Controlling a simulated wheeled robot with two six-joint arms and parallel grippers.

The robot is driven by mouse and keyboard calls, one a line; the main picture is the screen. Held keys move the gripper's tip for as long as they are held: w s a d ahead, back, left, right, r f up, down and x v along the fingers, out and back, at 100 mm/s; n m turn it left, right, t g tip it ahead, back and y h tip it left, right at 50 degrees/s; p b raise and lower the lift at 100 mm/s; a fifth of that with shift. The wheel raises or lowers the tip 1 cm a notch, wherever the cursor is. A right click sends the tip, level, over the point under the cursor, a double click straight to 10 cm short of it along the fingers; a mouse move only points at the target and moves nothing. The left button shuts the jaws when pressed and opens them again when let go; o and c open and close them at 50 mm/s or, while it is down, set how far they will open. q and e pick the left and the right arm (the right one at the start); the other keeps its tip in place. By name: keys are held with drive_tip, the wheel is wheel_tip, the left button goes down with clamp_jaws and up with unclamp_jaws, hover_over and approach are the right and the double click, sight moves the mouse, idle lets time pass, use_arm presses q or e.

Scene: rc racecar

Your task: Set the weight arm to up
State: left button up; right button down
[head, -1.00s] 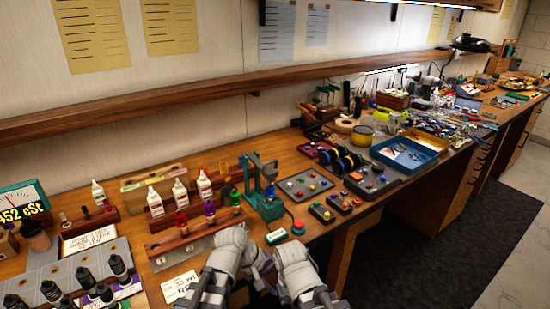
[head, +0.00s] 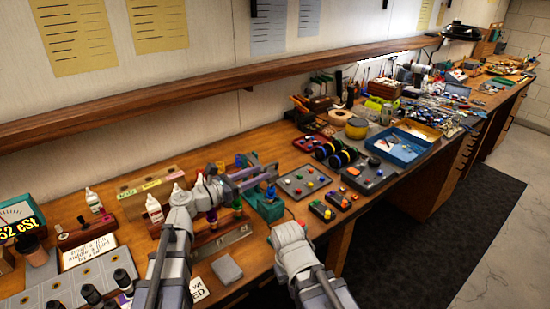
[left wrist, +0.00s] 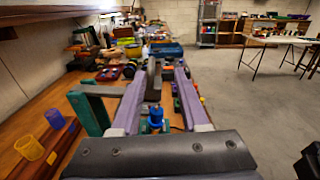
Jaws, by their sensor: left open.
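The teal stand (head: 268,209) stands on the bench, partly covered by my left gripper in the head view. Its upright also shows in the left wrist view (left wrist: 90,110). A dark grey arm, which looks like the weight arm (left wrist: 152,82), shows between my fingers there, above a blue knob (left wrist: 155,116). My left gripper (head: 268,173) is open, its two purple-grey fingers (left wrist: 161,72) reaching on both sides of this arm. I cannot tell whether they touch it.
White bottles (head: 154,208) and a wooden rack stand left of the stand. A grey panel with coloured knobs (head: 304,181) and small button boxes (head: 322,211) lie to its right. A yellow cup (left wrist: 29,147) shows in the left wrist view. A shelf (head: 200,85) runs above the bench.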

sight(269, 165)
use_arm(q)
drive_tip(key=shift+w+r, duration=0.1)
drive_tip(key=shift+w, duration=0.55)
drive_tip(key=x, duration=0.7)
drive_tip(key=shift+w+d, duration=0.1)
drive_tip(key=shift+w, duration=0.15)
clamp_jaws()
idle(0.9)
